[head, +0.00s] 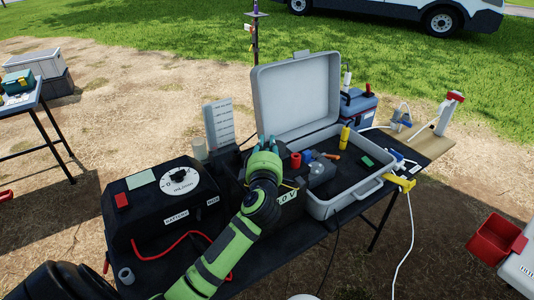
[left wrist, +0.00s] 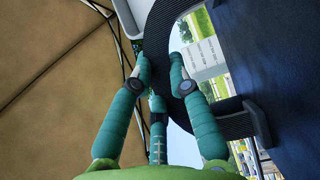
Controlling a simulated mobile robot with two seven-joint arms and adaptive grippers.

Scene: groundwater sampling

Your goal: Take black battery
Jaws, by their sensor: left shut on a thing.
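My left gripper (head: 267,144) is over the table, between the black control box and the open grey case. In the left wrist view its teal fingers (left wrist: 160,70) are closed around a black curved handle (left wrist: 158,35). The handle joins a dark body (left wrist: 285,60) at the right of that view, which looks like the black battery. In the head view the black battery (head: 229,163) is mostly hidden behind my left arm and gripper. A label ending in "0 V" (head: 287,197) shows beside my arm. My right gripper is not in view.
The control box (head: 160,208) with a dial stands left, with a red cable (head: 190,236) in front. The open grey case (head: 345,207) holds a yellow bottle and small parts. A blue cooler (head: 358,108) is behind. A white hose (head: 409,235) hangs off the table's right side.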

